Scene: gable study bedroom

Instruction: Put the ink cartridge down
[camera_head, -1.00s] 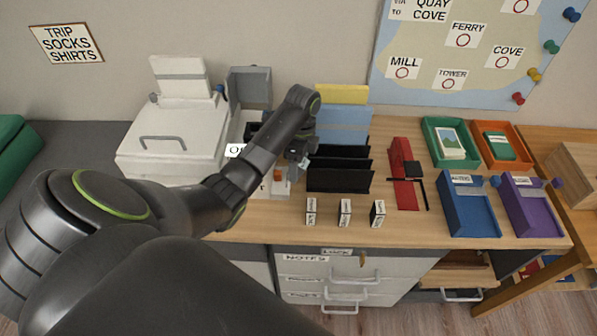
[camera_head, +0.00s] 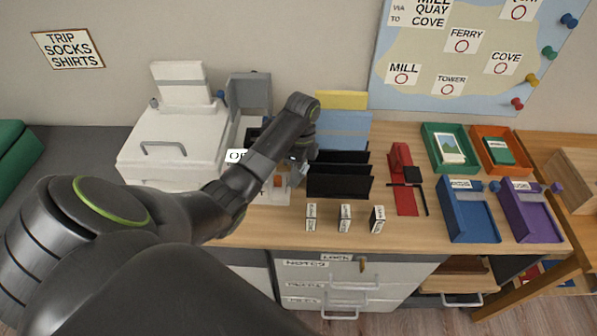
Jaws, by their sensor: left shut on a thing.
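My left gripper (camera_head: 298,158) is at the end of the dark arm that reaches over the desk, between the white printer and the black upright file rack. Its fingers are small and partly hidden by my own wrist. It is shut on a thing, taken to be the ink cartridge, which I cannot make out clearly. A small white piece with an orange part (camera_head: 278,182) stands on the desk just below and left of the gripper. I cannot tell whether the held thing touches anything. My right gripper is not in view.
The white printer (camera_head: 150,150) stands left, the black file rack (camera_head: 340,187) right. Several small labelled boxes (camera_head: 345,218) stand near the front edge. A red stapler-like object (camera_head: 401,175), blue tray (camera_head: 466,215) and purple tray (camera_head: 530,215) lie further right. Bare desk (camera_head: 265,222) shows in front.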

